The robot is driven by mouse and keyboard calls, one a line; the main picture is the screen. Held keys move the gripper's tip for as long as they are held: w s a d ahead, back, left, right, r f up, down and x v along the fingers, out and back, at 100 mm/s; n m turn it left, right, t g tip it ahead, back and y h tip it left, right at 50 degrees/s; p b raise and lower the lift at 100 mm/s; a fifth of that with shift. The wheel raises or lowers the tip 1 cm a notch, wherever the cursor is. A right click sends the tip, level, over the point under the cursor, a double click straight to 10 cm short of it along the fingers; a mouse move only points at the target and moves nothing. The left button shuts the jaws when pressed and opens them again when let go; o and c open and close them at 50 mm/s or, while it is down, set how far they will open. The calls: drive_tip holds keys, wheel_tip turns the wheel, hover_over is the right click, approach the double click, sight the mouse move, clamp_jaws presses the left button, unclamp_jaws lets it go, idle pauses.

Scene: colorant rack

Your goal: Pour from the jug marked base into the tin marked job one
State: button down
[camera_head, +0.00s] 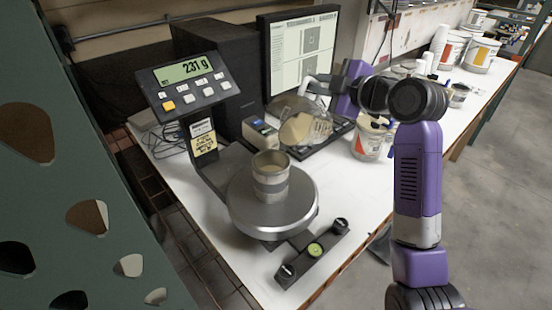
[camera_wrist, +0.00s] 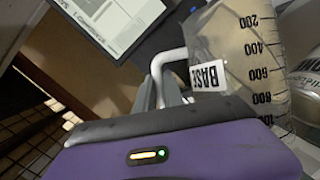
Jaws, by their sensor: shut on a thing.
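The clear jug (camera_head: 298,129) is tilted, with beige liquid showing inside, just behind and right of the tin's mouth. Its BASE label (camera_wrist: 208,75) and graduation marks show in the wrist view. My gripper (camera_head: 322,86) is shut on the jug's white handle (camera_wrist: 166,62). An open tin (camera_head: 270,186) with a grey band stands upright on the round scale pan (camera_head: 300,207). Beige shows inside its mouth; I cannot read its marking. No stream between jug and tin can be made out.
The scale display (camera_head: 190,70) reads 231 g. A monitor (camera_head: 300,50) and a keyboard (camera_head: 322,142) are behind the jug. A white tub (camera_head: 366,144) stands right of it. A bar with knobs (camera_head: 313,250) lies in front of the pan. Several tubs stand at the far right.

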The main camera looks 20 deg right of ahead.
sight(305, 114)
drive_tip(key=shift+s+a+r, duration=0.15)
drive_tip(key=shift+a+r, duration=0.05)
drive_tip(key=shift+r, duration=0.3)
idle(1.7)
drive_tip(key=d+f+m, duration=0.1)
drive_tip(key=w+d+f+m+p, duration=0.1)
drive_tip(key=f, duration=0.1)
drive_tip(key=shift+w+d+f+g+y, duration=0.1)
drive_tip(key=shift+w+d+g+y, duration=0.1)
drive_tip(key=shift+g+y, duration=0.15)
drive_tip(key=shift+a+f, duration=0.15)
drive_tip(key=w+d+f+m+g+y+b, duration=0.25)
drive_tip(key=d+f+m, duration=0.3)
drive_tip(key=f, duration=0.45)
drive_tip(key=shift+m+y, duration=0.25)
drive_tip(key=shift+y, duration=0.15)
wheel_tip(305, 114, up, 5)
drive_tip(key=shift+w+a+f+p, duration=0.1)
drive_tip(key=shift+w+a+p, duration=0.05)
drive_tip(key=shift+p, duration=1)
idle(1.0)
